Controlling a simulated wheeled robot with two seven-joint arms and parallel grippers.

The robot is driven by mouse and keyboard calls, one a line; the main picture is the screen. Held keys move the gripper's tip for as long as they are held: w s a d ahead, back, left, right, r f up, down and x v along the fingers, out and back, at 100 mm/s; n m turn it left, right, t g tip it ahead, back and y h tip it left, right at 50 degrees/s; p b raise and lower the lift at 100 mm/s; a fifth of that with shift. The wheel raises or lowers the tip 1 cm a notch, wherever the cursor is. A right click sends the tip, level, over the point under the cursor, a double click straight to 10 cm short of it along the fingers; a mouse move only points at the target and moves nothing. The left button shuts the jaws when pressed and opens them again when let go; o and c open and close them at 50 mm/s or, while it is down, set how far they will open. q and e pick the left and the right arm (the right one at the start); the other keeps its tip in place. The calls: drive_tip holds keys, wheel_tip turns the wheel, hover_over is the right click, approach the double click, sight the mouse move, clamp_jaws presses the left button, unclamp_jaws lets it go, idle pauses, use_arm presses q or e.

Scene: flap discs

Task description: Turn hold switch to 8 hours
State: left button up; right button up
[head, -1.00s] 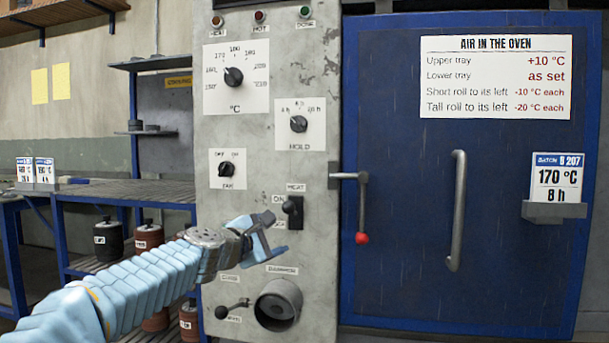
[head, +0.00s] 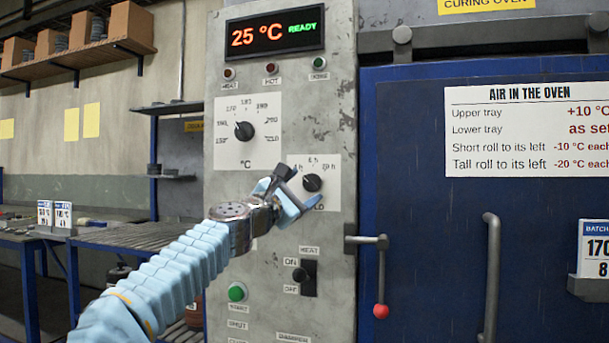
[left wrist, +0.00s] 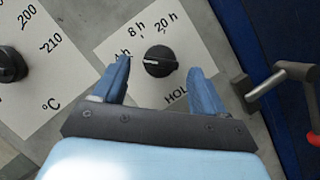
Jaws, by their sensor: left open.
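The hold switch (head: 312,183) is a round black knob on a white plate, with marks for 4 h, 8 h and 20 h. In the left wrist view the knob (left wrist: 160,61) shows a pale line that seems to point towards the 4 h mark. My left gripper (head: 297,190) is open in front of the plate, at its lower left. In the left wrist view the fingertips (left wrist: 160,66) lie on either side of the knob, with nothing between them that I can see gripped. The arm hides part of the plate in the head view. My right gripper is not in view.
The temperature dial (head: 244,131) sits up and left of the hold switch. The heat switch (head: 308,277) and green start button (head: 237,292) are below. The oven door's latch handle (head: 381,275) juts out at the right. The display (head: 272,37) reads 25 °C READY.

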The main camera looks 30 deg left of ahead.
use_arm(q)
drive_tip(key=shift+x, duration=0.8)
drive_tip(key=c, duration=1.1)
drive_tip(key=shift+o, duration=0.2)
